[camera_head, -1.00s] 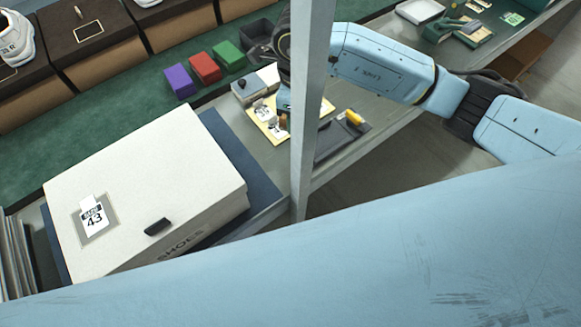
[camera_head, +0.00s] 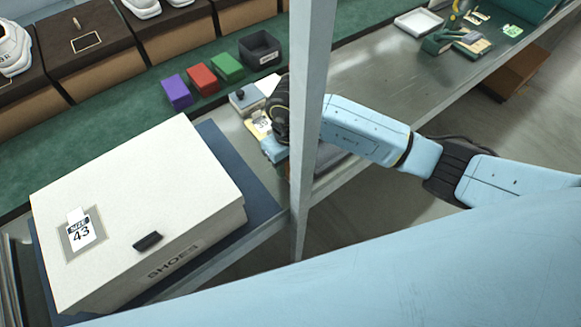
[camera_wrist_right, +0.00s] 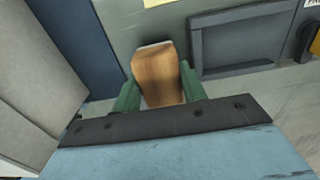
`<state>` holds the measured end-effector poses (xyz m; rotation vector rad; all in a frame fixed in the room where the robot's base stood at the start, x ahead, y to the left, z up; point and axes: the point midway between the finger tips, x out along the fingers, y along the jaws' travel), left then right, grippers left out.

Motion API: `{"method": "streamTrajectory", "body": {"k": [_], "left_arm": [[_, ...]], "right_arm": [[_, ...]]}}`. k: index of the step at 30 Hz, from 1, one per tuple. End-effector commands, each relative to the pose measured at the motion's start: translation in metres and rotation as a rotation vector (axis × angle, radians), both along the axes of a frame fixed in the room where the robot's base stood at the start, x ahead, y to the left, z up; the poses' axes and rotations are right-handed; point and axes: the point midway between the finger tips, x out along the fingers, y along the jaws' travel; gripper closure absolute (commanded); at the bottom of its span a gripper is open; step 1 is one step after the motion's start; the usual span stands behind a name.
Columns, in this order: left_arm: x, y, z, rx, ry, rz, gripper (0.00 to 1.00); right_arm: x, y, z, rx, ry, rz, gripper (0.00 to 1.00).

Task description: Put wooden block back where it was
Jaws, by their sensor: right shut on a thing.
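A wooden block (camera_wrist_right: 158,72) stands between the green fingers of my right gripper (camera_wrist_right: 160,92) in the right wrist view. The gripper is shut on it. The block is over or on the grey bench between the blue mat and a grey tray; I cannot tell whether it touches the bench. In the head view my right gripper (camera_head: 274,149) is just right of the blue mat, partly behind the grey post, and the block is not clearly visible there. My left gripper is not in view.
A white shoe box (camera_head: 130,205) sits on the blue mat (camera_head: 240,165). The grey post (camera_head: 309,120) stands in front of my right arm. A grey tray (camera_wrist_right: 197,48) lies beside the block. Purple (camera_head: 176,92), red (camera_head: 203,79) and green (camera_head: 228,67) blocks stand behind.

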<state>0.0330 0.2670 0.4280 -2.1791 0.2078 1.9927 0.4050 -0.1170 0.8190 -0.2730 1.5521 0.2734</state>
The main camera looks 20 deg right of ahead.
Motion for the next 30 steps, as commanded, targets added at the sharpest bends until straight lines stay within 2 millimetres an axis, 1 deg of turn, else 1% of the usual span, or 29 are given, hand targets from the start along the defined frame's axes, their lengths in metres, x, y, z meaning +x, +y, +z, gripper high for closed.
{"method": "streamTrajectory", "body": {"k": [1,3,5,12,16,17,18,19,26,30], "left_arm": [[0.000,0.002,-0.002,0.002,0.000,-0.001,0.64],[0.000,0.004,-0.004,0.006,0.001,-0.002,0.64],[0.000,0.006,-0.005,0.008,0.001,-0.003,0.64],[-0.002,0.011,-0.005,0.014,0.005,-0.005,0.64],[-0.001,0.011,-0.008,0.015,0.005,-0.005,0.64],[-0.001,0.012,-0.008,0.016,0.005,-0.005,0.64],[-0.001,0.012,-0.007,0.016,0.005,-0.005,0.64],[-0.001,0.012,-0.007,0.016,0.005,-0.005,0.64],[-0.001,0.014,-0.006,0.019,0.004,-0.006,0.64],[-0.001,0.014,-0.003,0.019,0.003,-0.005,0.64]], "right_arm": [[-0.001,0.000,-0.010,-0.002,0.005,-0.002,0.77],[-0.001,0.000,-0.020,0.000,0.004,-0.002,0.77],[-0.001,0.000,-0.026,-0.001,0.003,-0.001,0.77],[0.000,0.000,-0.027,0.000,0.000,0.000,0.77],[0.000,0.000,-0.031,-0.001,0.001,0.000,0.77],[0.000,0.000,-0.031,-0.001,0.001,0.000,0.57],[0.000,0.000,-0.030,0.000,0.001,0.000,0.52],[0.000,0.000,-0.030,0.000,0.001,0.000,0.49],[0.000,0.000,-0.030,0.000,0.001,0.000,0.49],[0.000,0.000,-0.023,0.000,0.000,0.000,0.49]]}}
